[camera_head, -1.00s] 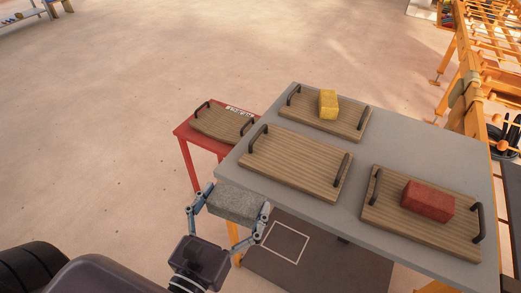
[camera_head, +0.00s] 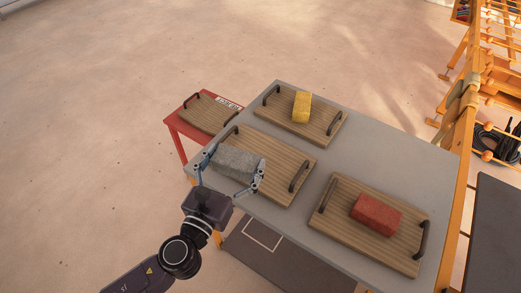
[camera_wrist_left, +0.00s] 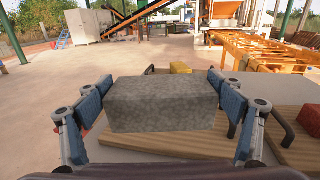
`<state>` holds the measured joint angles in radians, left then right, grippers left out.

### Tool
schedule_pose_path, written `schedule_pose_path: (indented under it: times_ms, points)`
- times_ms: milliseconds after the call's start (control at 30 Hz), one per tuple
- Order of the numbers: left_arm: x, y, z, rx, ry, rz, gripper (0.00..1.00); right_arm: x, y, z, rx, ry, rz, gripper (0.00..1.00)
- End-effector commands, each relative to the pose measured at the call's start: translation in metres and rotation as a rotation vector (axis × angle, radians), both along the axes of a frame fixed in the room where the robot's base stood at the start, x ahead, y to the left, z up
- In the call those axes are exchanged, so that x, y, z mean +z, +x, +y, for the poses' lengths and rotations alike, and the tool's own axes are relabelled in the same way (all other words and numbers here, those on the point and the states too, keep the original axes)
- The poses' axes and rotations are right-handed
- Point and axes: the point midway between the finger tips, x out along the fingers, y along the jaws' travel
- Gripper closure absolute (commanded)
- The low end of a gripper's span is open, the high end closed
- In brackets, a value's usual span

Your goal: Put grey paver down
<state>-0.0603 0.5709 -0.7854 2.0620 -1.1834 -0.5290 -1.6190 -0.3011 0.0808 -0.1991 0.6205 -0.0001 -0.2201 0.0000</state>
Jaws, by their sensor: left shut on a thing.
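The grey paver (camera_head: 236,163) is a rough stone block held between the two fingers of my left gripper (camera_head: 230,174). In the head view it is over the left part of the middle wooden tray (camera_head: 279,161) on the grey table. In the left wrist view the paver (camera_wrist_left: 163,103) fills the space between the blue finger pads, with the tray's wooden boards (camera_wrist_left: 165,146) below and behind it. I cannot tell whether the paver touches the tray. My right gripper is not in view.
A yellow block (camera_head: 301,107) lies on the far tray (camera_head: 329,124), and a red block (camera_head: 376,214) on the right tray (camera_head: 334,221). A small red table (camera_head: 173,126) with an empty tray (camera_head: 206,113) stands left. The trays have dark raised handles. Orange racks stand at right.

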Motion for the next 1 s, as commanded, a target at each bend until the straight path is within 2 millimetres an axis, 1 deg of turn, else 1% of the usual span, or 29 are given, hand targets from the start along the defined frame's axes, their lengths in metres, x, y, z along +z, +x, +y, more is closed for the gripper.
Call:
schedule_pose_path:
  times_ms: [33,100,200,400,500,567,667,767,900,1000]
  points:
    - [0.024,0.016,-0.01,-0.03,0.001,-0.016,0.68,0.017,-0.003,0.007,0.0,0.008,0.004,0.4]
    - [0.035,0.032,-0.022,-0.069,0.002,-0.015,0.68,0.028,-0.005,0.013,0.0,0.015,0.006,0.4]
    - [0.054,0.056,-0.036,-0.119,0.002,-0.015,0.68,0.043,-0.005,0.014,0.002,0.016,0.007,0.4]
    - [0.086,0.094,-0.055,-0.19,-0.001,-0.012,0.68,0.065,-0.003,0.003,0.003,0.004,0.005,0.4]
    - [0.096,0.106,-0.059,-0.21,-0.002,-0.01,0.68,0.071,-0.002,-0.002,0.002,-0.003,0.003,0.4]
    - [0.098,0.11,-0.061,-0.216,-0.002,-0.007,0.68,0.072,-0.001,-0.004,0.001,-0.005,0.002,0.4]
    - [0.092,0.114,-0.062,-0.223,-0.004,-0.005,0.68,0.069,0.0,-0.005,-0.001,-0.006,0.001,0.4]
    - [0.073,0.114,-0.063,-0.224,-0.006,-0.002,0.68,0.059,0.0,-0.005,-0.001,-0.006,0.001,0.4]
    - [0.036,0.114,-0.063,-0.222,-0.006,-0.001,0.68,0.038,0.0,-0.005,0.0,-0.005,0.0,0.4]
    - [0.014,0.114,-0.063,-0.222,-0.007,-0.003,0.68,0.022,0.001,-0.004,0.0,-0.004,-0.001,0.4]
